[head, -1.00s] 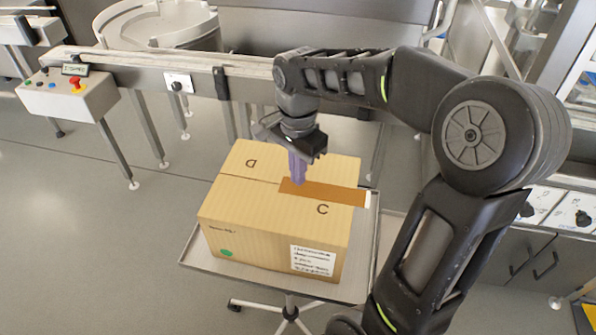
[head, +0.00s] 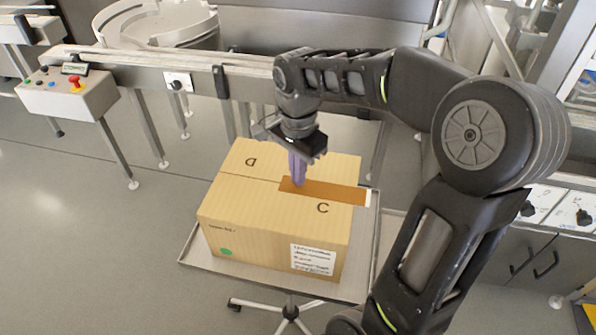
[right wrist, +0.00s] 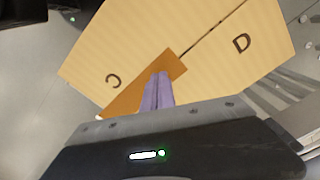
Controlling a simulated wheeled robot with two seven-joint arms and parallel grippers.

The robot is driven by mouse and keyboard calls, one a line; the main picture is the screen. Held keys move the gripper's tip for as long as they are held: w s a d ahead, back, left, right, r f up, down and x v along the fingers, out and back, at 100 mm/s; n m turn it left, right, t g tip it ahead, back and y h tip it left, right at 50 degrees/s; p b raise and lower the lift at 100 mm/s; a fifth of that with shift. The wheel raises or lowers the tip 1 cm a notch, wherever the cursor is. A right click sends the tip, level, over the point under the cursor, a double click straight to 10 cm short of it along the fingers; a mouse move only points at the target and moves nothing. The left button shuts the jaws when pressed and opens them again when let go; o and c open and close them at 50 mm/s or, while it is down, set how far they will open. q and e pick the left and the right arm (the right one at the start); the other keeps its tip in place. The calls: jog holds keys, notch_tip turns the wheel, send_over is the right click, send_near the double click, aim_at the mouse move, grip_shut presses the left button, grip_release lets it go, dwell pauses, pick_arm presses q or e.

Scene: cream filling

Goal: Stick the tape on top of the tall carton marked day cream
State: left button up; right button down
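A tan carton (head: 245,205) stands on a metal tray, its printing too small to read as day cream. Its flat top bears a C and a D and also shows in the right wrist view (right wrist: 215,75). A brown tape strip (head: 335,193) lies along the top seam, its white-tipped end reaching past the carton's right edge. It shows in the right wrist view (right wrist: 125,98) too. My right gripper (head: 298,183) points down, purple fingers (right wrist: 157,80) together over the tape near its inner end. Whether they pinch it or only touch it is unclear. My left gripper is out of view.
The tray (head: 215,262) sits on a wheeled stand, its rim close around the carton. Behind it runs a conveyor rail (head: 135,65) with a control box (head: 70,97) at left. Open floor lies to the left.

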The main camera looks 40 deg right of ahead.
jog(key=shift+f+b, duration=0.4)
jog(key=shift+f, duration=0.15)
jog(key=shift+r, duration=0.15)
dwell(0.4)
jog(key=shift+r+p, duration=2.4)
jog(key=shift+r, duration=0.5)
